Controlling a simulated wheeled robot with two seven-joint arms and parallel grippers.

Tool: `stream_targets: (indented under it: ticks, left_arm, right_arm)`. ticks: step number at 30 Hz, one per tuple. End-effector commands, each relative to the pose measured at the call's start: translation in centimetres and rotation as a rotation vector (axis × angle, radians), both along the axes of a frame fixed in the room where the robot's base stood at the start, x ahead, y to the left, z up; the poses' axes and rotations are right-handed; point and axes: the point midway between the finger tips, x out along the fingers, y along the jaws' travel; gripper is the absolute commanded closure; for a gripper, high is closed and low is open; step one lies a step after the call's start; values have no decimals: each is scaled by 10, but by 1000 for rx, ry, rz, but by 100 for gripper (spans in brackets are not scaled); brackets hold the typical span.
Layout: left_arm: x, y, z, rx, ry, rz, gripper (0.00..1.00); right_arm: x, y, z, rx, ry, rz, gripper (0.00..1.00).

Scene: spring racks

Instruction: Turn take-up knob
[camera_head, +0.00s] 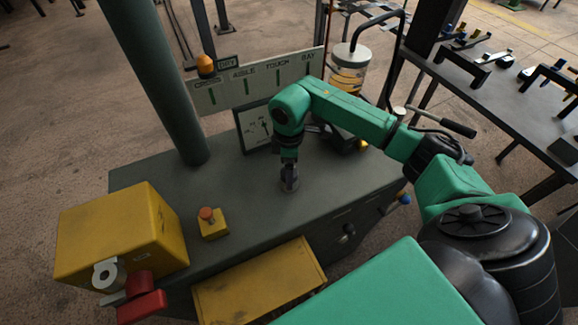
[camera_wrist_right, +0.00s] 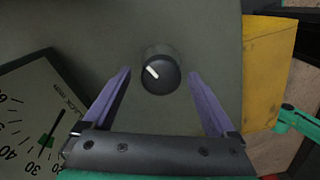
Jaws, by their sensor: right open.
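The take-up knob (camera_wrist_right: 160,78) is a round black knob with a white pointer line, set on the dark grey bench top. In the right wrist view the pointer lies toward the knob's upper left. My right gripper (camera_wrist_right: 159,73) is open, its two purple fingers on either side of the knob with gaps showing on both sides. In the head view my right gripper (camera_head: 289,185) points down over the bench top and hides the knob. A white dial gauge (camera_head: 256,127) stands behind it; part of its scale and a green mark show in the wrist view (camera_wrist_right: 35,115). My left gripper is out of view.
The bench (camera_head: 235,200) also carries a yellow box (camera_head: 120,235) with a red handle (camera_head: 142,305) and an orange button on a yellow base (camera_head: 213,226). A green post (camera_head: 160,80) and labelled sign board (camera_head: 260,80) stand behind. Bench top around the gripper is clear.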

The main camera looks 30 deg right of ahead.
Motion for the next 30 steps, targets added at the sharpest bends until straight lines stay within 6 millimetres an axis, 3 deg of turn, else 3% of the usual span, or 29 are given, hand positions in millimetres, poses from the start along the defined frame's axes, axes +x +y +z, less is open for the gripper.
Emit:
stream_targets:
  ticks: [4, 7, 17, 19, 23, 30]
  left_arm:
    - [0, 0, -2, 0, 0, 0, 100]
    - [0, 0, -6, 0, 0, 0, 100]
    - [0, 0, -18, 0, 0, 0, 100]
    - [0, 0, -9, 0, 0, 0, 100]
    - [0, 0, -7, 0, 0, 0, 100]
    - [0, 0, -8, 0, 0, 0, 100]
  right_arm:
    - [1, 0, 9, 1, -3, 0, 9]
    - [1, 0, 26, 0, -4, 1, 9]
    - [1, 0, 119, 1, -6, 1, 9]
    - [1, -1, 137, -2, -6, -1, 9]
    - [0, -1, 146, -1, -3, 0, 9]
    - [0, 0, 146, 0, 0, 0, 9]
